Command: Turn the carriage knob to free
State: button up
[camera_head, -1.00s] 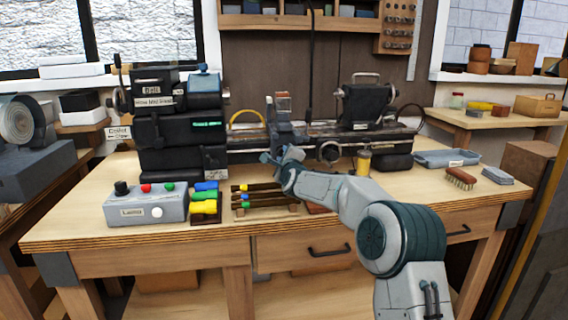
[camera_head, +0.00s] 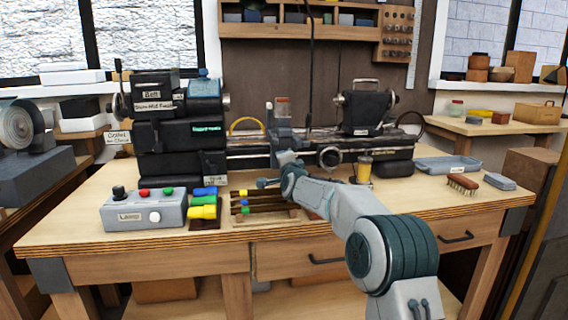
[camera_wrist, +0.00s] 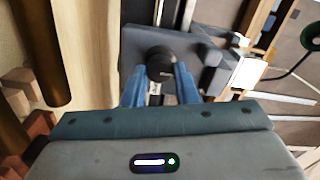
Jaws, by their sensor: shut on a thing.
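The carriage knob (camera_wrist: 160,62) is a round black knob with a small pale mark, on a grey-blue block (camera_wrist: 185,45) in the wrist view. The two blue fingers of my gripper (camera_wrist: 160,84) stand on either side of it and are shut on it. A small label below the knob is partly hidden between the fingers, and I cannot read it. In the head view my gripper (camera_head: 268,182) is at the front of the lathe carriage (camera_head: 283,135), and the knob cannot be made out there.
The lathe bed (camera_head: 245,160) runs behind my gripper, with a handwheel (camera_head: 330,157) to the right. Dark rods with coloured ends (camera_head: 243,209) lie just below it. A grey control box (camera_head: 145,212) stands at left. A brass-coloured cylinder (camera_head: 364,170) stands at right.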

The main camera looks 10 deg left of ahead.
dwell(0.3)
jog(key=o, duration=1)
jog(key=b+v, duration=0.1)
jog(key=v, duration=1.2)
jog(key=shift+s+d+b, duration=0.1)
jog(key=shift+s+b, duration=0.2)
jog(key=shift+s, duration=0.1)
